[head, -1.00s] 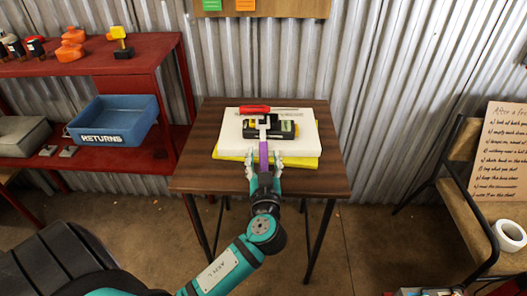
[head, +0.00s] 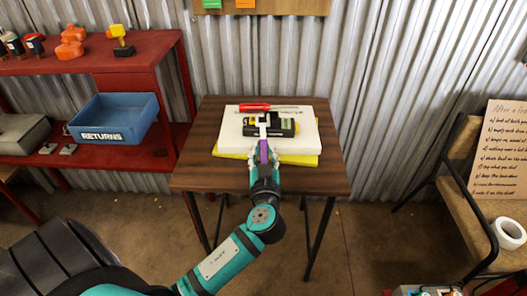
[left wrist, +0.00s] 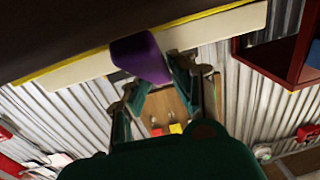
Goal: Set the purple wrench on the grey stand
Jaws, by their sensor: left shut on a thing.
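The purple wrench (head: 263,150) has a purple handle and a pale grey head. In the head view its head lies over a black-and-yellow device on a stack of slabs, and its handle points towards me. My left gripper (head: 263,160) is shut on the handle, near its front end. In the left wrist view the purple handle end (left wrist: 140,57) shows between the fingers. Whether the wrench touches the device or hangs just above it I cannot tell. I cannot surely pick out the grey stand. My right gripper is not in view.
The white slab (head: 306,145) lies on a yellow one (head: 305,160) on a brown table (head: 205,145). A red screwdriver (head: 255,107) and the black-and-yellow device (head: 284,127) lie on top. A red shelf (head: 150,155) with a blue bin (head: 145,110) stands left. The table sides are clear.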

